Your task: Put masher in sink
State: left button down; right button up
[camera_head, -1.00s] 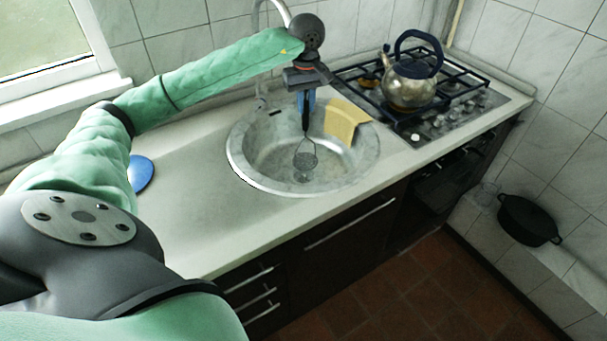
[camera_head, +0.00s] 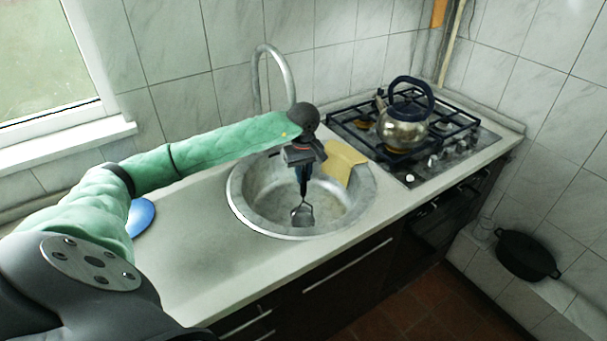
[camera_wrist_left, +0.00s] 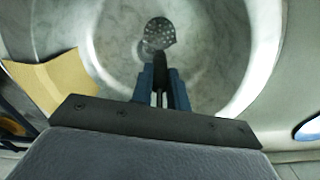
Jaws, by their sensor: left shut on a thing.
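The masher (camera_head: 302,214) hangs head-down from my left gripper (camera_head: 303,172), its perforated metal head inside the round sink. My left gripper is shut on its dark handle. In the left wrist view the masher head (camera_wrist_left: 159,33) shows beyond the blue fingers of the gripper (camera_wrist_left: 160,85). The sink (camera_head: 240,205) is a speckled grey basin set in the counter, and the head appears over its bowl. I cannot tell whether the head touches the bottom. My right gripper is not in view.
A tan cloth (camera_head: 343,160) lies over the sink's right rim. A tall curved faucet (camera_head: 287,75) stands behind the sink. A kettle (camera_head: 404,128) sits on the black-grated stove (camera_head: 455,125) at right. A blue round object (camera_head: 141,217) lies on the counter (camera_head: 190,265) at left.

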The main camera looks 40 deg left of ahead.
pick_arm(q)
jog(key=shift+f, duration=0.4)
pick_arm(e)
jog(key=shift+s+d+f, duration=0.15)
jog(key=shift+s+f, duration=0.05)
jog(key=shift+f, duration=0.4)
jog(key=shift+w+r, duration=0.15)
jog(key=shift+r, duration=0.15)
pick_arm(q)
jog(key=shift+f, duration=0.15)
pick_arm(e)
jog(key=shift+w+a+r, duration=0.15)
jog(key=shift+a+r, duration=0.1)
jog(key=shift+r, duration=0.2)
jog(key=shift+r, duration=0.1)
pick_arm(q)
jog(key=shift+f+b, duration=0.1)
jog(key=shift+b, duration=0.2)
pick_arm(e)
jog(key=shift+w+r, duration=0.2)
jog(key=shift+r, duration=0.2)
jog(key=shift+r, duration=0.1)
pick_arm(q)
jog(key=shift+f, duration=0.1)
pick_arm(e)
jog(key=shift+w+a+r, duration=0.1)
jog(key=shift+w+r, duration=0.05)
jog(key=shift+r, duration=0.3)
